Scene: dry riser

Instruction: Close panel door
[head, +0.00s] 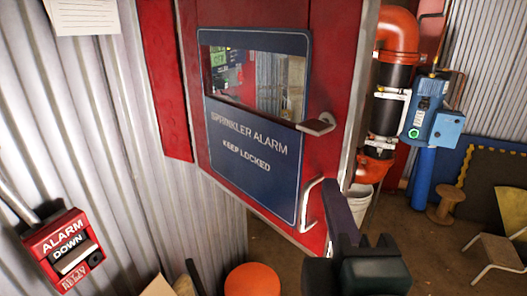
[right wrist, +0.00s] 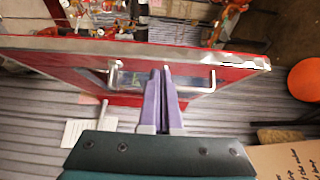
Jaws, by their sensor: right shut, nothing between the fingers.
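The red panel door (head: 325,65) bears a blue plate (head: 235,150) reading "SPRINKLER ALARM KEEP LOCKED", with a window in it. It stands swung open, its free edge toward the right. A lever latch (head: 317,124) and a metal pull handle (head: 309,205) sit near that edge. My right gripper (head: 333,190) is shut and empty, at the outer face close to the pull handle. Its purple fingers (right wrist: 161,72) show between latch and handle; contact cannot be told. My left gripper is not in view.
A red alarm box (head: 66,250) is on the corrugated wall at the left. An orange round object (head: 253,280) and a cardboard box (right wrist: 285,157) are low down. Pipes (head: 395,90), a blue device (head: 432,120) and a chair (head: 495,250) stand right.

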